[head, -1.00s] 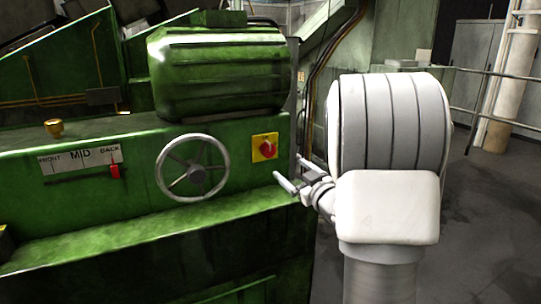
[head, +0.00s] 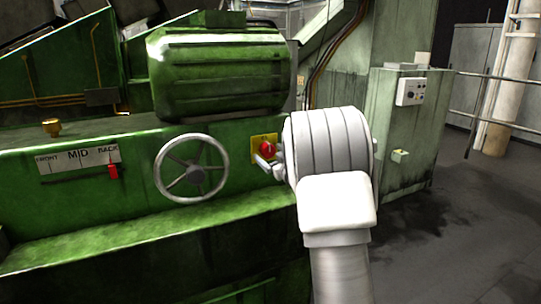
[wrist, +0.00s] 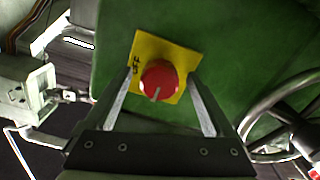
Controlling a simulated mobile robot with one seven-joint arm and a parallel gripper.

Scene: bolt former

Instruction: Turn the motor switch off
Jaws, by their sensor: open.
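The motor switch is a red rotary knob (head: 266,148) on a yellow plate (head: 257,140), fixed to the green machine's front face, right of the handwheel. In the wrist view the red knob (wrist: 159,79) lies between the tips of my open gripper (wrist: 162,82). A pale mark on the knob points down in that view. The lettering on the yellow plate (wrist: 148,50) is partly readable at its left edge. In the head view my gripper (head: 268,164) is at the plate, partly hidden by my arm. Whether the fingers touch the knob cannot be told.
A spoked handwheel (head: 192,168) stands out left of the switch. A slider scale (head: 79,160) with a red pointer is farther left. A green motor housing (head: 217,72) is above. A grey control box (head: 410,92) is on a cabinet at the right.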

